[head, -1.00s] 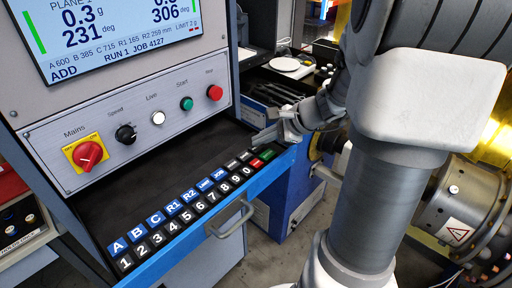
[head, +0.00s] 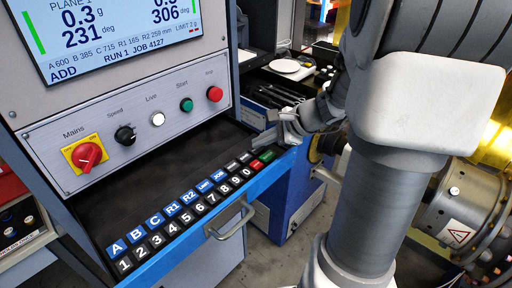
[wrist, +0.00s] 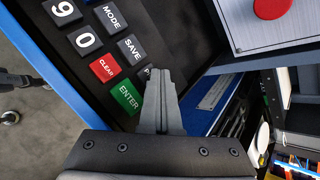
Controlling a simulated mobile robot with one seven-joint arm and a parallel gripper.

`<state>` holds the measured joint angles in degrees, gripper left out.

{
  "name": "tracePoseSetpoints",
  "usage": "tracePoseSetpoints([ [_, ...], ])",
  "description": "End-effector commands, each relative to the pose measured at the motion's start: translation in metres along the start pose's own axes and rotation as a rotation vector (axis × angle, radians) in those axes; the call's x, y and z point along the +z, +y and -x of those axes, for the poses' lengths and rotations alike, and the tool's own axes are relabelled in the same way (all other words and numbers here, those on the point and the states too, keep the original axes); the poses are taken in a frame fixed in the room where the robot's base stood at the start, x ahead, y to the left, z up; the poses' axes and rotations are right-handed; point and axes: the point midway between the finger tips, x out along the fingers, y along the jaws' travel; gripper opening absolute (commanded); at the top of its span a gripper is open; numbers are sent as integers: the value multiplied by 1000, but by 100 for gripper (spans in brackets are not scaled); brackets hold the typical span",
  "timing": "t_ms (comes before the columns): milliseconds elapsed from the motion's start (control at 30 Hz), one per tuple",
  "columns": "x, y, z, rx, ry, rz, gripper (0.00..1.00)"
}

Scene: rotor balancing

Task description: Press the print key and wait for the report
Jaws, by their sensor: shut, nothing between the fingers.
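The keypad lies in the open drawer under the machine's panel, with blue, black, red and green keys. In the wrist view I read MODE (wrist: 112,17), SAVE (wrist: 131,48), a red CLEAR key (wrist: 103,68) and a green ENTER key (wrist: 126,98). A dark key (wrist: 148,71) beside SAVE is mostly hidden by my fingers; its label shows only a "P". My gripper (wrist: 157,74) is shut and empty, its tips over that dark key; I cannot tell if they touch it. In the head view my gripper (head: 278,136) is at the drawer's right end. The screen (head: 120,38) shows "RUN 1 JOB 4127".
The panel carries a red mains switch (head: 87,155), a speed knob (head: 125,134), a green start button (head: 186,105) and a red stop button (head: 215,94). The blue drawer front has a grey handle (head: 232,220). A shelf with tools (head: 275,95) lies behind my gripper.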

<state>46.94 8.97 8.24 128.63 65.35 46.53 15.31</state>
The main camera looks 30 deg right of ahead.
Motion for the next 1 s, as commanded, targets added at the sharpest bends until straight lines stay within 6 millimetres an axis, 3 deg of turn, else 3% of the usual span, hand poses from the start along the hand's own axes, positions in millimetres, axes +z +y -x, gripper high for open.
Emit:
tracePoseSetpoints([
  [633, 9, -9, 12, 0, 0, 1, 0],
  [1000, 27, -27, 37, -1, 0, 1, 0],
])
